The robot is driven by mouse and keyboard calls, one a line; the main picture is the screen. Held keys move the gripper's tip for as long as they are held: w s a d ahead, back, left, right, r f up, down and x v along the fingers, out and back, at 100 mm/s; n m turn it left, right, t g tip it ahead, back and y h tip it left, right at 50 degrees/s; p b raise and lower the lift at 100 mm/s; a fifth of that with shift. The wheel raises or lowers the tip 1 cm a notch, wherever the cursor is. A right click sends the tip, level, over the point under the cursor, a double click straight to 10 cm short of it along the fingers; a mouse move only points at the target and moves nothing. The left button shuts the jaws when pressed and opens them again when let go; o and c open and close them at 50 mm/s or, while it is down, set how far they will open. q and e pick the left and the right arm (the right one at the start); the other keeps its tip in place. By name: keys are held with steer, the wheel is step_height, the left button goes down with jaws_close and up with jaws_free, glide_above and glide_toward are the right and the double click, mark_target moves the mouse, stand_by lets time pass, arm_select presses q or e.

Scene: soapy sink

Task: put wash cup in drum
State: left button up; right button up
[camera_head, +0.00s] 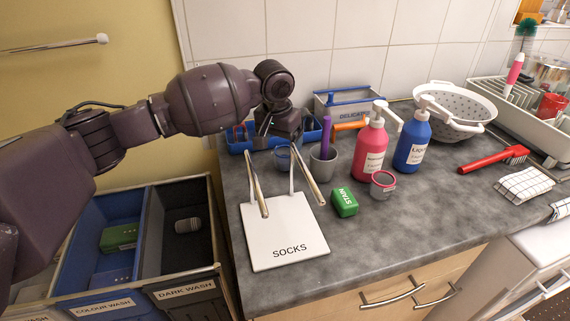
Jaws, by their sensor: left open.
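A small clear cup with a red rim (383,184) stands upright on the grey counter in front of the pink pump bottle. It may be the wash cup; no label on it is readable. A blue see-through cup (282,158) stands further left, partly behind my left gripper. My left gripper (293,210) is open and empty, its two fingers spread above the white SOCKS board. It is left of the red-rimmed cup and apart from it. No drum opening is visible; a white appliance (528,258) shows at the lower right. My right gripper is not in view.
A green STAIN block (344,202), a grey cup (323,167) with a purple item, a pink bottle (369,150) and a blue bottle (412,143) crowd the left-middle counter. A colander (455,110) and red brush (494,158) lie right.

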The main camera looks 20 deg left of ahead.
mark_target(284, 155)
arm_select(q)
steer(key=shift+w+d+f+b, duration=0.1)
steer(key=shift+w+f+b, duration=0.15)
steer(key=shift+f, duration=0.6)
steer(key=shift+w+d+f+b, duration=0.15)
steer(key=shift+w+f+b, duration=0.05)
steer(key=shift+f, duration=0.65)
steer(key=shift+w+d+f+b, duration=0.1)
steer(key=shift+w+f+b, duration=0.15)
steer(key=shift+f, duration=0.6)
steer(key=shift+s, duration=0.1)
steer(key=c, duration=1)
